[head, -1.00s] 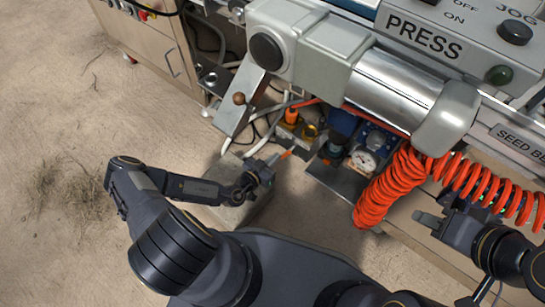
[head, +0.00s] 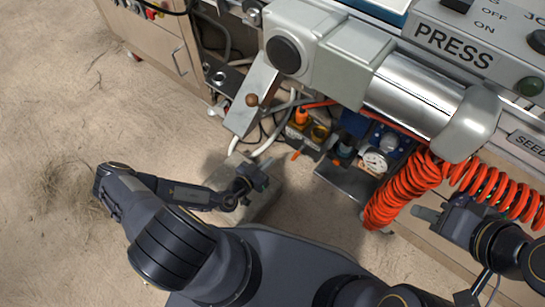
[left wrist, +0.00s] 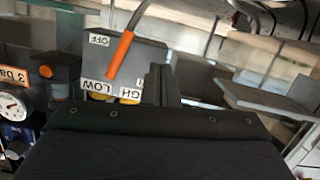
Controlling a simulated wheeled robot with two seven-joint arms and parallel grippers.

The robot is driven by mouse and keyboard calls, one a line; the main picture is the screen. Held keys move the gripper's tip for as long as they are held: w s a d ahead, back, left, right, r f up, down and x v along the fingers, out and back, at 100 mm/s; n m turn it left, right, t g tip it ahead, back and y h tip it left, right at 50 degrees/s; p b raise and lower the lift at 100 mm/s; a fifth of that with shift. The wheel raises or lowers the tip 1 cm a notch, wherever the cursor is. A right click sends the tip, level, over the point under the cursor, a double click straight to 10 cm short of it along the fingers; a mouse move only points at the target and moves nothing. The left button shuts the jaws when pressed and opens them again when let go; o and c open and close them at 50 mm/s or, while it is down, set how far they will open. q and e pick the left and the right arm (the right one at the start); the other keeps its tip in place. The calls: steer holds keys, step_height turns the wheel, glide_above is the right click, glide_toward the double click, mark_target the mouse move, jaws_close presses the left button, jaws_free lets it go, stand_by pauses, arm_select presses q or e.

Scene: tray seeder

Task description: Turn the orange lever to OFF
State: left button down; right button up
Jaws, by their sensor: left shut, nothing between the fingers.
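The orange lever (left wrist: 120,57) stands in front of a grey box in the left wrist view, on a bent grey stem. Its lower end lies near the LOW (left wrist: 95,88) and HIGH (left wrist: 130,93) labels. The OFF label (left wrist: 98,40) is left of its upper end. The lever's small orange grip also shows in the head view (head: 296,155). My left gripper (head: 264,180) is shut and empty, below and left of the lever and apart from it. Its dark fingers (left wrist: 165,85) show right of the lever. My right gripper (head: 426,214) is by the orange coiled hose; its opening is unclear.
The coiled hose (head: 402,188) hangs at the right under the press (head: 410,95). A pressure gauge (head: 375,162) and an orange knob (head: 302,115) are close to the lever. A slanted metal arm with a brown ball (head: 252,100) is above left. The floor at left is open.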

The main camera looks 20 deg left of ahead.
arm_select(q)
steer(key=s+a+p, duration=0.1)
steer(key=s+a, duration=0.3)
steer(key=s, duration=0.2)
steer(key=shift+s+r, duration=0.15)
steer(key=shift+s, duration=0.05)
stand_by(0.4)
